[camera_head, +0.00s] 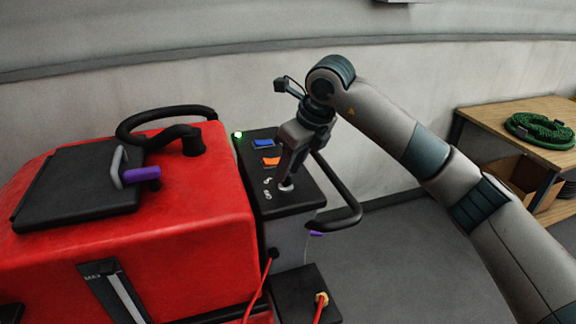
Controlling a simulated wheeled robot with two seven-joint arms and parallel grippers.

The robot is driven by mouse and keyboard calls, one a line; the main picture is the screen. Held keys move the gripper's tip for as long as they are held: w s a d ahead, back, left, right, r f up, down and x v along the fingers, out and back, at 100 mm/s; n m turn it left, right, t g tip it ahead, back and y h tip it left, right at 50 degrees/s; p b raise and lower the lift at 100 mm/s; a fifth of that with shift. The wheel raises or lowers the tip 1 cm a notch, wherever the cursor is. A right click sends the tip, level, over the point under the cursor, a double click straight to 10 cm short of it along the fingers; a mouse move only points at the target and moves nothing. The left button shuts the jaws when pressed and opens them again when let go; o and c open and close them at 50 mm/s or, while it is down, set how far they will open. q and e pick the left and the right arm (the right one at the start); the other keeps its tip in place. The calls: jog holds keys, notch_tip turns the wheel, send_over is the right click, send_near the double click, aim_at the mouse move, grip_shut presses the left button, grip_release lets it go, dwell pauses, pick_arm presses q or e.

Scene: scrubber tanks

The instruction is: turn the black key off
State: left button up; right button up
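The key switch's silver collar (286,186) sits on the black control panel (300,203) of the red scrubber, beside small white markings. My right gripper (287,170) points down at this switch, its fingertips right at the collar. The black key itself is hidden behind or between the fingers. I see the fingers nearly edge-on, so I cannot tell whether they are closed on the key. My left gripper is not in view.
The panel also carries a blue rocker switch (264,144), an orange rocker switch (271,161) and a lit green lamp (238,134). A black handle (346,218) loops out to the right. The red tank (190,225) stands left. A wooden table (500,118) holds a green hose (540,130).

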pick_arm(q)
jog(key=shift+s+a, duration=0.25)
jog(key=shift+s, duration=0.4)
pick_arm(e)
jog(key=shift+w+a+f, duration=0.15)
jog(key=shift+f, duration=0.45)
grip_shut()
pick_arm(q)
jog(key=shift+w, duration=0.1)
